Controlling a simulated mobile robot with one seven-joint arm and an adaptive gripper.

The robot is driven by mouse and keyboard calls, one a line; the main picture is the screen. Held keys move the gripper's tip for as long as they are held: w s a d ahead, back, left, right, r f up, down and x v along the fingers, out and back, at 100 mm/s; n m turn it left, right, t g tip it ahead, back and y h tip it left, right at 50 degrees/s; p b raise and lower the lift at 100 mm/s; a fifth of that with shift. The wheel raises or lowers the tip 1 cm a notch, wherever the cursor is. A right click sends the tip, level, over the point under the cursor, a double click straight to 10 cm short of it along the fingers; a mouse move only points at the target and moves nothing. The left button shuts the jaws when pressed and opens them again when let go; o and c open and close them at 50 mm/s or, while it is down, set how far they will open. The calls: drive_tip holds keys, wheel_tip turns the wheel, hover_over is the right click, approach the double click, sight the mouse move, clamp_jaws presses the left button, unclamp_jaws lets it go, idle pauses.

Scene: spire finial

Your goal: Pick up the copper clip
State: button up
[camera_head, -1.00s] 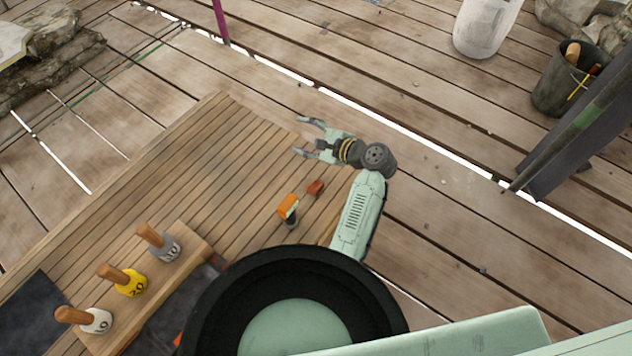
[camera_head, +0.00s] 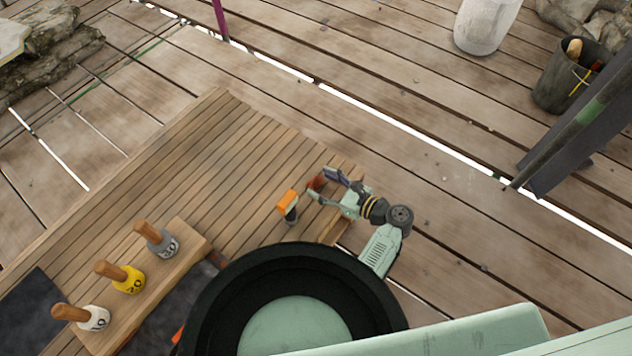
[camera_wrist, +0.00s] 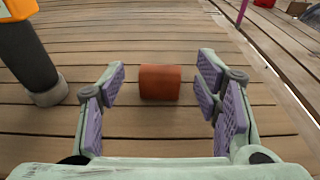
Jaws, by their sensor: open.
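The copper clip (camera_wrist: 160,82) is a small reddish-brown block lying on the slatted wooden table (camera_head: 215,150). In the wrist view it sits just ahead of my gripper (camera_wrist: 160,88), centred between the two open jaws with clear gaps on both sides. In the head view the clip (camera_head: 317,183) is at the fingertips of my gripper (camera_head: 320,184), partly hidden by them. My gripper is open, low over the table, and holds nothing.
An orange-topped tool with a dark body (camera_head: 289,205) stands close left of the clip, and shows at the wrist view's left edge (camera_wrist: 28,55). Several wooden-handled numbered stamps (camera_head: 128,279) stand on a wooden block at lower left. The table's far left is clear.

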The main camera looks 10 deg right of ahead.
sight(314, 179)
drive_tip(key=x, duration=0.3)
drive_tip(key=shift+w+a, duration=0.1)
drive_tip(key=shift+w, duration=0.05)
drive_tip(key=shift+c, duration=0.3)
drive_tip(key=c, duration=1.2)
drive_tip(key=shift+r, duration=0.1)
drive_tip(key=shift+c, duration=0.2)
